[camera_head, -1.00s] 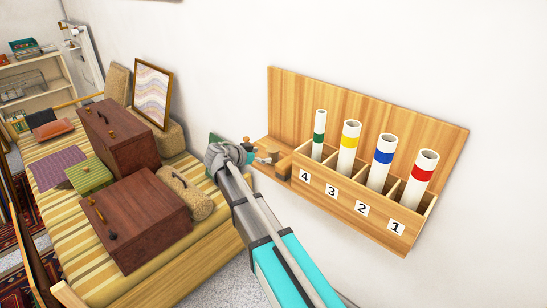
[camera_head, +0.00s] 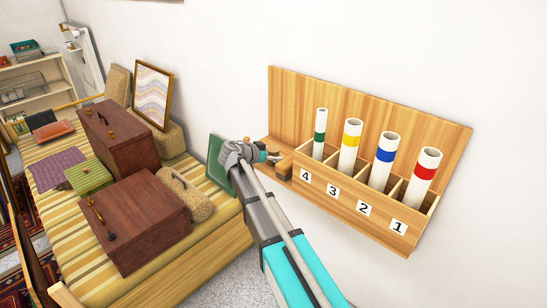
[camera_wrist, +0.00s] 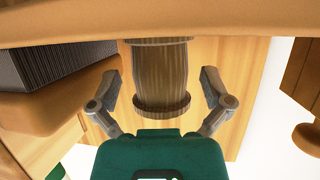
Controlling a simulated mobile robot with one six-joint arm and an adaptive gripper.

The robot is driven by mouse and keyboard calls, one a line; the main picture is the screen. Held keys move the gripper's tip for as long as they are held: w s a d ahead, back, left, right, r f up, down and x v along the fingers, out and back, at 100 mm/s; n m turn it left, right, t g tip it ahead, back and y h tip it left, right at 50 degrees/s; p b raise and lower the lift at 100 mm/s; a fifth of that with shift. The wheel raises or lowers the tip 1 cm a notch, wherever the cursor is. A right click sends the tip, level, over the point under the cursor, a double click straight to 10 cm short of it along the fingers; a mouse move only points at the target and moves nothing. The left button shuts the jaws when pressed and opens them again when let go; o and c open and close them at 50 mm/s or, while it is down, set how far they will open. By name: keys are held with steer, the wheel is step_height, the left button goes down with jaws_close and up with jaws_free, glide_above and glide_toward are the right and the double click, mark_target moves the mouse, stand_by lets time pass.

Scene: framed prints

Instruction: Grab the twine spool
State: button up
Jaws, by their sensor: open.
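The twine spool, a ridged grey-brown spool (camera_wrist: 160,70) with wider ends, stands in the wrist view at the upper middle. My gripper (camera_wrist: 160,88) is open, with one finger on each side of the spool. Gaps show between both fingers and the spool. In the head view my gripper (camera_head: 262,153) is at the left end of the wooden wall rack (camera_head: 310,100), by its small shelf. The spool is hard to make out there, because my gripper covers much of that shelf.
Right of the shelf, white tubes with green, yellow, blue and red bands (camera_head: 426,173) stand in numbered compartments. A green panel (camera_head: 217,165) shows beside my wrist. In the wrist view, wooden edges close in above.

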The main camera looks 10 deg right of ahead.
mark_target(273, 149)
stand_by(0.3)
steer(key=c, duration=1.3)
steer(key=shift+o, duration=0.2)
steer(key=shift+r, duration=0.1)
step_height(273, 149, up, 10)
steer(key=p, duration=1)
